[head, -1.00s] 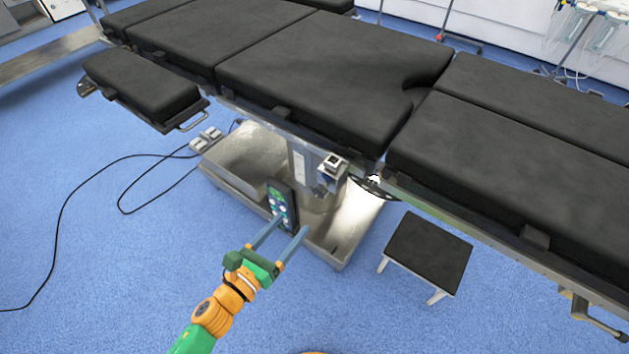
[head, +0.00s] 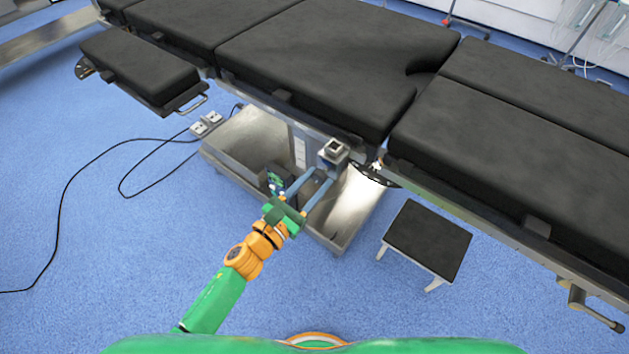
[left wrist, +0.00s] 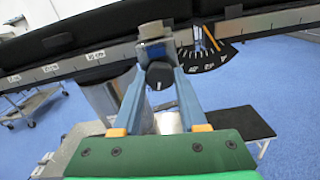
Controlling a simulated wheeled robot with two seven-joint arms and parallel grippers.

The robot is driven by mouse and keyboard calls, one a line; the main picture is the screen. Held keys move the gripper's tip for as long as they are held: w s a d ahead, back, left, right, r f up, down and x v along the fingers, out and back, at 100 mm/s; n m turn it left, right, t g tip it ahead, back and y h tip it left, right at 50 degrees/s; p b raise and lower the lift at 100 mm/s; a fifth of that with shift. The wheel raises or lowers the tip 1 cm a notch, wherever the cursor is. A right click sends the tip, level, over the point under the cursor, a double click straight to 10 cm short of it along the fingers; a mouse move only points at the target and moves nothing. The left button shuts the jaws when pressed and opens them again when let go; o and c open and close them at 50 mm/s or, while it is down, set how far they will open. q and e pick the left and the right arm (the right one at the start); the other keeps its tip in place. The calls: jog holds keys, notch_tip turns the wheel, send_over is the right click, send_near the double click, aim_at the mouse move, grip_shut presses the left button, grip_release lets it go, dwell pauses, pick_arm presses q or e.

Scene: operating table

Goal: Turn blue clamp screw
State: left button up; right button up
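The clamp (head: 333,153) is a grey block with a square opening on top, fixed to the table's side rail. In the left wrist view the clamp (left wrist: 152,32) has a bluish part, with a dark round screw knob (left wrist: 160,76) below it. My left gripper (head: 318,176) points up at the clamp from below. In the left wrist view its blue-grey fingers (left wrist: 160,72) are apart, one on each side of the knob. I cannot tell whether they touch it. The knob is hidden in the head view. My right gripper is not in view.
The operating table (head: 320,60) with black pads spans the view above my left arm. Its metal base (head: 240,140) stands below. A dark angle scale (head: 376,176) sits right of the clamp. A black step stool (head: 428,240) stands at right. A cable lies on the blue floor.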

pick_arm(q)
grip_shut()
